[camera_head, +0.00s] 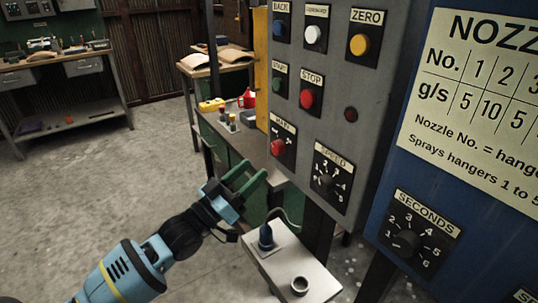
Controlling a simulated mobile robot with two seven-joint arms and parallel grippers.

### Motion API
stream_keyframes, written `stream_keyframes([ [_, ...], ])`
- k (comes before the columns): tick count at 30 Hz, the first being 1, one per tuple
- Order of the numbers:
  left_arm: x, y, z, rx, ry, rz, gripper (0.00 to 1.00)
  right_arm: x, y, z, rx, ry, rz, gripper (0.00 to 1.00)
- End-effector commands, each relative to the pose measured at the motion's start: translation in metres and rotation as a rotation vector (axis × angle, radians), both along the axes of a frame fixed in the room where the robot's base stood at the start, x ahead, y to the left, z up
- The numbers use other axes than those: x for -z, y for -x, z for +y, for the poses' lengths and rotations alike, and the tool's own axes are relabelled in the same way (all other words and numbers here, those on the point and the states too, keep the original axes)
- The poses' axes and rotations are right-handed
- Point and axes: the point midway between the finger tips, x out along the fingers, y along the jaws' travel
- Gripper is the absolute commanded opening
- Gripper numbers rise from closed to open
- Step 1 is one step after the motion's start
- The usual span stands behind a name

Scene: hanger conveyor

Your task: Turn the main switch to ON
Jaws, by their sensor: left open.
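The main switch (278,146) is a red rotary knob under a label reading MAIN, at the lower left of the grey control panel (330,118). Its exact position mark is too small to read. My left gripper (251,178) is open and empty, with green fingers, below and to the left of the switch and apart from it. My right gripper is not in view.
The panel also carries a red STOP button (307,98), a yellow ZERO button (359,44) and a SPEED dial (326,181). A metal box (290,262) with a dark blue-grey knob sits below. A blue panel (480,190) stands at right. Open floor lies left.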

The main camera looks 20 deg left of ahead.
Motion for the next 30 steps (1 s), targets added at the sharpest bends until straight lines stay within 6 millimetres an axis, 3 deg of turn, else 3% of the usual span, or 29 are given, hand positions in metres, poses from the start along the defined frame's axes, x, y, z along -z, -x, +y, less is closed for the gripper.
stream_keyframes([
  [12, -0.024, -0.046, -0.028, 0.000, 0.001, -0.003, 0.53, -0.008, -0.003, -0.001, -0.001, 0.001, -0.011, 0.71],
  [24, -0.025, -0.053, -0.032, 0.001, -0.001, -0.001, 0.53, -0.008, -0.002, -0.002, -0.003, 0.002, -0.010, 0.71],
  [30, -0.025, -0.053, -0.032, 0.001, -0.001, -0.001, 0.30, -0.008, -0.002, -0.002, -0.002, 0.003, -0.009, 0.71],
])
